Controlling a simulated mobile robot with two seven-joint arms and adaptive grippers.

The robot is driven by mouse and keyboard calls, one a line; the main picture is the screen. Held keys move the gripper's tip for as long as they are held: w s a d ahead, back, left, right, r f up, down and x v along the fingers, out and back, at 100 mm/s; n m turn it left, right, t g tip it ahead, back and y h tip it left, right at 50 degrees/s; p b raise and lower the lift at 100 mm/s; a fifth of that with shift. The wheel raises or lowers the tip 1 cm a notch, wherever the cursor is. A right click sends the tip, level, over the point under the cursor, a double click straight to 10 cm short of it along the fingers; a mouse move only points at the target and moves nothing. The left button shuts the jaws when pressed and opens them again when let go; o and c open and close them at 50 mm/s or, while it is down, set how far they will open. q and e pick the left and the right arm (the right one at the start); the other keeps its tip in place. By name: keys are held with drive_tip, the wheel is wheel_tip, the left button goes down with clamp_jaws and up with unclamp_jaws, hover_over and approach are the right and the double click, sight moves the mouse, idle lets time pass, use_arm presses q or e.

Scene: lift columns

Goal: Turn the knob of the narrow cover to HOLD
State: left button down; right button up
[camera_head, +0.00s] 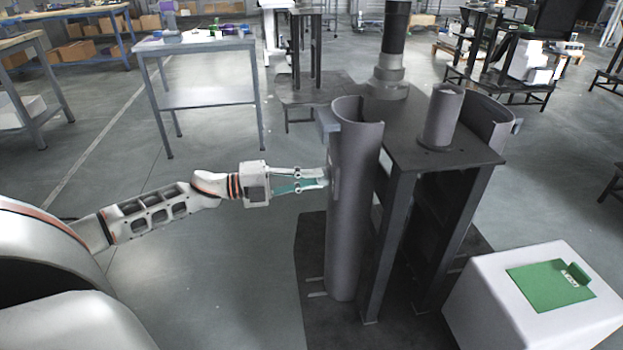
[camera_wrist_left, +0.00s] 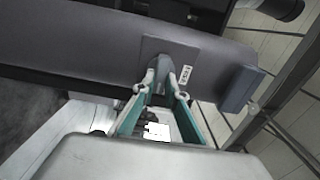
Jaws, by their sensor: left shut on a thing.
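The narrow cover (camera_head: 354,210) is a tall grey half-pipe standing upright at the left side of a dark column frame. In the left wrist view the cover (camera_wrist_left: 100,45) runs across the picture. My left gripper (camera_head: 325,176) reaches the cover's left side from the left. In the left wrist view my left gripper (camera_wrist_left: 163,88) is shut on a grey knob (camera_wrist_left: 166,66), which sits on a square plate (camera_wrist_left: 186,47) on the cover. A small white label (camera_wrist_left: 185,74) is beside the knob; its text is too small to read. My right gripper is not in view.
A block-like handle (camera_head: 327,121) sticks out near the cover's top. The dark frame (camera_head: 397,240) stands right behind the cover. A white box (camera_head: 490,310) with a green plate (camera_head: 535,285) stands at front right. A worktable (camera_head: 195,45) is at back left; floor between is free.

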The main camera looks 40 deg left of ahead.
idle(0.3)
use_arm(q)
drive_tip(key=c, duration=2.3)
unclamp_jaws()
drive_tip(key=shift+o, duration=1.3)
drive_tip(key=v, duration=1.2)
